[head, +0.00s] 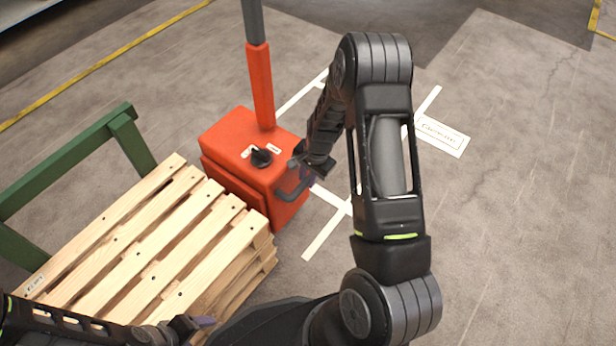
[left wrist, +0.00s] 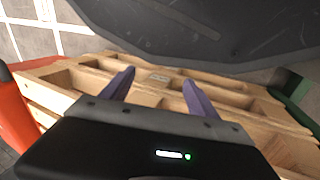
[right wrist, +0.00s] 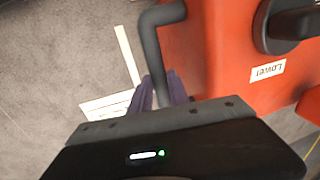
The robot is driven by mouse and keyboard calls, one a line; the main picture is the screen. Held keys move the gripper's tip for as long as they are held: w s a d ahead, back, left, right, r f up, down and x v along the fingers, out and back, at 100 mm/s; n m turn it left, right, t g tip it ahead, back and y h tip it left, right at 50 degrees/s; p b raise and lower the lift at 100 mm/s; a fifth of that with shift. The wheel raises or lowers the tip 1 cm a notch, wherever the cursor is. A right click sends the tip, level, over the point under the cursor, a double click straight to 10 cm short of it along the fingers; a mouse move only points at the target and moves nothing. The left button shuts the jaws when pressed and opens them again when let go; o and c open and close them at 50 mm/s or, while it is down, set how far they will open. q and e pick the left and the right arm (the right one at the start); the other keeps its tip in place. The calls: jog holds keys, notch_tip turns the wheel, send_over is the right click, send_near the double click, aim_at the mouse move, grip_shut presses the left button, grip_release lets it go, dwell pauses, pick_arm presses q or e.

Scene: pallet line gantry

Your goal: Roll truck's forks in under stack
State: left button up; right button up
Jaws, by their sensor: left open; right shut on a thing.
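The truck (head: 222,135) is an orange-red body with an upright orange and grey post, standing close against the far right end of the stack. I cannot see its forks. The stack (head: 118,262) of pale wooden pallets fills the lower left; its slats also show in the left wrist view (left wrist: 150,76). My right gripper (head: 297,178) is shut on the dark bent grab bar (right wrist: 152,45) on the truck's side; its purple fingers (right wrist: 160,90) sit on either side of the bar. My left gripper (left wrist: 157,85) is open and empty above the stack's near end.
A green rail frame (head: 60,180) stands along the stack's left side. A black knob (head: 261,158) is on the truck's top, with a "Lower" label (right wrist: 267,70) beside it. White floor lines and a floor sign (head: 442,137) lie right of the truck. The floor on the right is clear.

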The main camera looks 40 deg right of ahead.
aim_at(300, 187)
grip_shut()
dwell(0.8)
jog(key=shift+a, duration=0.1)
jog(key=a, duration=0.1)
jog(key=s+a+p, duration=0.1)
jog(key=shift+a, duration=0.55)
jog(key=shift+o, duration=2.4)
grip_release()
jog(key=shift+o, duration=1.4)
jog(key=shift+d, duration=0.25)
